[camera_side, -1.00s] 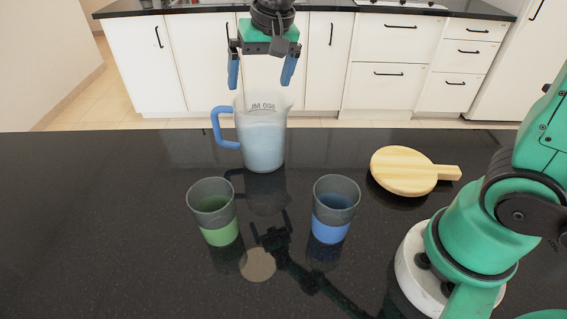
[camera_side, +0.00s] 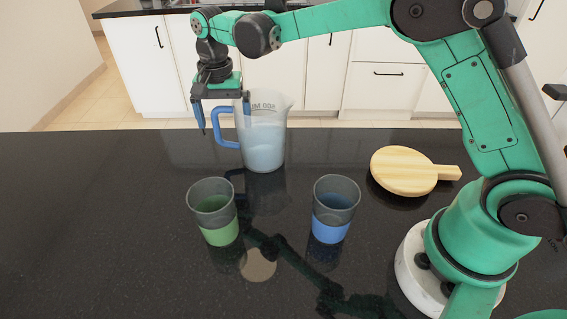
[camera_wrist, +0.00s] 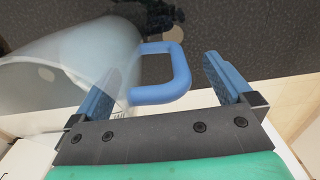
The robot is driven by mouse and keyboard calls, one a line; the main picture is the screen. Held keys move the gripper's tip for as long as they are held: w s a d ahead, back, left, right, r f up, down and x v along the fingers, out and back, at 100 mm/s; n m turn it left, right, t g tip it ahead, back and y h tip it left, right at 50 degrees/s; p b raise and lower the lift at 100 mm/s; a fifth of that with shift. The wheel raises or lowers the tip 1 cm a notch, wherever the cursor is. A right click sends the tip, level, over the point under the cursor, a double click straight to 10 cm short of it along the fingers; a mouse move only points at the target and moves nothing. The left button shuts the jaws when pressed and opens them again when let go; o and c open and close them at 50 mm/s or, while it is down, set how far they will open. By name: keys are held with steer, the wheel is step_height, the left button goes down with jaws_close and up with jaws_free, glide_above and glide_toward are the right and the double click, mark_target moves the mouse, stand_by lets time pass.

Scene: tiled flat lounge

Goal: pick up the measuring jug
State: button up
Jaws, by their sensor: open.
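The measuring jug (camera_side: 264,138) stands upright at the back of the dark counter. It is clear with a pale lower part and has a blue handle (camera_side: 222,126) on its left side. My gripper (camera_side: 224,118) is open, pointing down at the handle. One blue finger is left of the handle and the other is by the jug's wall. In the wrist view the handle (camera_wrist: 180,75) shows between the two fingertips of the gripper (camera_wrist: 160,82), with the jug's body (camera_wrist: 65,70) to the left. I cannot tell whether a finger touches the jug.
A green-banded cup (camera_side: 219,230) and a blue-banded cup (camera_side: 331,228) stand in front of the jug. A round wooden board (camera_side: 402,172) with a handle lies to the right. A pale disc (camera_side: 258,265) shows near the front. The counter's left side is clear.

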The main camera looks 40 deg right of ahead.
steer(key=shift+f, duration=0.25)
jaws_close()
steer(key=shift+r, duration=0.15)
stand_by(0.4)
